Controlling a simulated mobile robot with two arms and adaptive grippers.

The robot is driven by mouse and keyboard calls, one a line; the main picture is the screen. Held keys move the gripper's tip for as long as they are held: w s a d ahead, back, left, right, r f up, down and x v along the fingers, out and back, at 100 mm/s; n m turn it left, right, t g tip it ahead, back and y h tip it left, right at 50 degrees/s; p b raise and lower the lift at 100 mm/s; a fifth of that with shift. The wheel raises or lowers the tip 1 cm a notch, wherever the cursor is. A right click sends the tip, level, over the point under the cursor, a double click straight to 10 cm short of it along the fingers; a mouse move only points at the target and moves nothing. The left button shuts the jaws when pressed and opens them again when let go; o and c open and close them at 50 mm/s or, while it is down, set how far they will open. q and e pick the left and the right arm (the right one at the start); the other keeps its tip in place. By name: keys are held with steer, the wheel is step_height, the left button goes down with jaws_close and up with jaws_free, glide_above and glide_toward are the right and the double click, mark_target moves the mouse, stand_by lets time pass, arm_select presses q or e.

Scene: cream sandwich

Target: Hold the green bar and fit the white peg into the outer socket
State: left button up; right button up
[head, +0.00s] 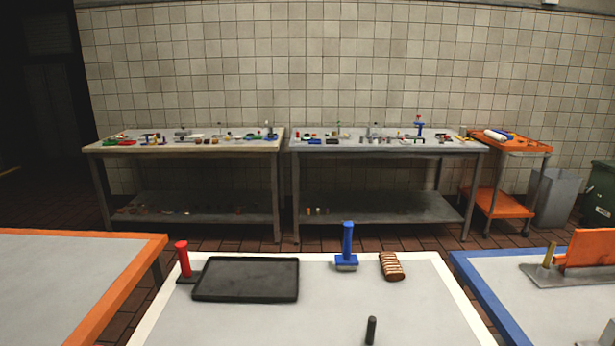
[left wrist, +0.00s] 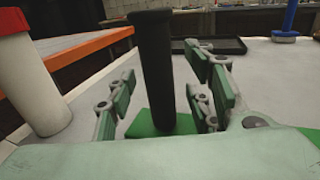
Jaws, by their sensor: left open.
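My left gripper (left wrist: 160,75) is open in the left wrist view, with green jointed fingers left and right of a black upright post (left wrist: 156,85). I see no clear grip on the post. The post stands at a flat green piece (left wrist: 146,126), perhaps the green bar; it is mostly hidden by my gripper. A white upright cylinder (left wrist: 30,85) with a red cap stands at the left, apart from the fingers; it may be the white peg. No socket can be made out. In the head view a dark post (head: 371,331) shows at the bottom edge. Neither gripper shows there.
On the white-edged table (head: 330,305) are a black tray (head: 247,279), a red-handled tool (head: 183,259), a blue-handled tool (head: 347,245) and a striped brown bread piece (head: 391,266). An orange-edged table (head: 90,300) is left, a blue-edged table (head: 540,315) right. The white-edged table's middle is mostly clear.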

arm_select(q)
steer(key=b+v, duration=0.1)
steer(key=v, duration=0.4)
steer(key=shift+s+f, duration=0.1)
steer(key=shift+s, duration=0.05)
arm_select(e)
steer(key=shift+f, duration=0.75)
arm_select(q)
steer(key=shift+s+d+b, duration=0.2)
steer(key=shift+s+b, duration=0.1)
steer(key=shift+s, duration=0.25)
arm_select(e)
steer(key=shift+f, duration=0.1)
arm_select(q)
steer(key=o, duration=0.6)
steer(key=shift+c, duration=0.2)
